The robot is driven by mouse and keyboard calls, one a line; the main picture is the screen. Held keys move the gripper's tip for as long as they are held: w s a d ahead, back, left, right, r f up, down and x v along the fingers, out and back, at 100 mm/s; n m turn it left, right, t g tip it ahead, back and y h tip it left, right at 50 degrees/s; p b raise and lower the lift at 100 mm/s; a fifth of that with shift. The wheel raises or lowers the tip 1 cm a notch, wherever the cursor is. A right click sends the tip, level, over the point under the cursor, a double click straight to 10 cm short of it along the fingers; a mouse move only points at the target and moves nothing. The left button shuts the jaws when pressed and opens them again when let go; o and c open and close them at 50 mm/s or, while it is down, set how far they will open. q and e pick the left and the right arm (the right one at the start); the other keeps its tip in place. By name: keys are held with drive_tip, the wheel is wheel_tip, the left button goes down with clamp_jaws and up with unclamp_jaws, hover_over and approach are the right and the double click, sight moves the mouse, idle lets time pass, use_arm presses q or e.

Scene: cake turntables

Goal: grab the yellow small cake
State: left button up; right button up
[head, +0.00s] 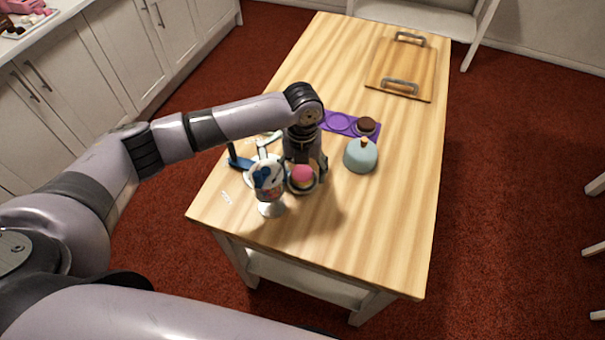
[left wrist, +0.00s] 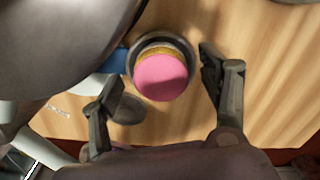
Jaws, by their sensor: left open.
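A small cake with a pink top (head: 302,175) sits in a small round dish near the left side of the wooden table. In the left wrist view the cake (left wrist: 162,78) shows a pink top and a yellow band at its edge, in a grey dish (left wrist: 150,41). My left gripper (head: 304,166) points down over the cake, and its far finger is partly hidden. In the left wrist view the open fingers (left wrist: 161,66) stand on either side of the cake, apart from it. My right gripper is not in view.
A stemmed glass (head: 270,207) with blue and white contents stands close to the left of the cake. A pale blue dome (head: 361,157), a purple tray (head: 340,122) with a brown-topped cake (head: 367,126), and a handled board (head: 402,68) lie beyond. The table's right front is clear.

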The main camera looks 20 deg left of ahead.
use_arm(q)
drive_tip(key=c, duration=1)
drive_tip(key=shift+o, duration=0.2)
